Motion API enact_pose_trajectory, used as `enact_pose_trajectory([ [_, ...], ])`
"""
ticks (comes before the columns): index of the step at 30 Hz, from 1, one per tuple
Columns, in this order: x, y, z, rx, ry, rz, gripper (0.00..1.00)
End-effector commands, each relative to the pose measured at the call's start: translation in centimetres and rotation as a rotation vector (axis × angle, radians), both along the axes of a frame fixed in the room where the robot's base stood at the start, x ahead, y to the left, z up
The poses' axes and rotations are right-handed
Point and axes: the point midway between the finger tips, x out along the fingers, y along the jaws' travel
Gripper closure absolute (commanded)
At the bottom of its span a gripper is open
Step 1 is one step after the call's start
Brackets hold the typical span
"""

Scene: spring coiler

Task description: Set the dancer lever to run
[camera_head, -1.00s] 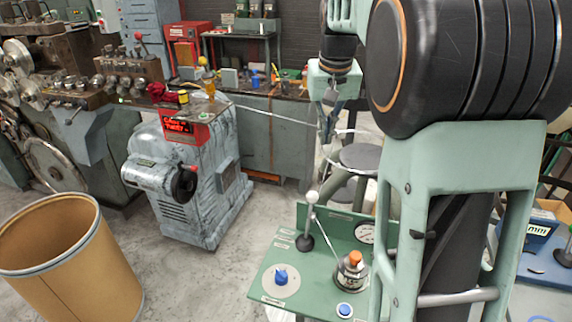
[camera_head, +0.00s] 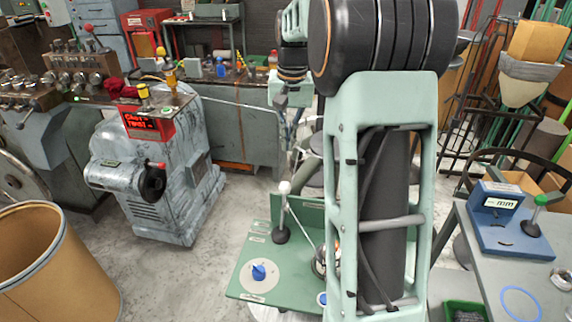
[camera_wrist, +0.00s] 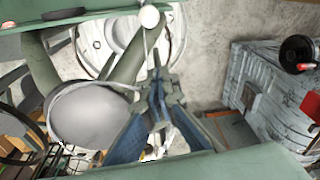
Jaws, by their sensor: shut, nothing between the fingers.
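The lever (camera_head: 282,218) with a white ball knob stands roughly upright, leaning slightly, on the green panel (camera_head: 247,287). Small labels beside its base are too small to read. In the wrist view a white ball (camera_wrist: 149,16), seemingly the lever's knob, shows near the top edge, beyond my fingertips. My gripper (camera_wrist: 157,78) is shut and empty, and apart from the ball. In the head view my gripper (camera_head: 291,128) hangs above and behind the knob, partly hard to make out.
A blue knob (camera_head: 259,272) sits on the panel's front left. My arm hides the panel's right side. A thin wire runs from the grey machine (camera_head: 160,190) toward the lever. A cardboard drum (camera_head: 60,270) stands left; a grey table (camera_head: 480,262) stands right.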

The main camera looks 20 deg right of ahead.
Motion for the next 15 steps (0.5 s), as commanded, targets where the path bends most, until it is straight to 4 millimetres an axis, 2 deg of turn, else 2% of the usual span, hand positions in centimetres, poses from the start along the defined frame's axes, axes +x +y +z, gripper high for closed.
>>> enact_pose_trajectory([
  [5, 0.2, 0.1, -2.6, 0.001, 0.004, 0.001, 1.00],
  [15, 0.9, 0.0, -9.9, 0.001, 0.006, 0.000, 1.00],
])
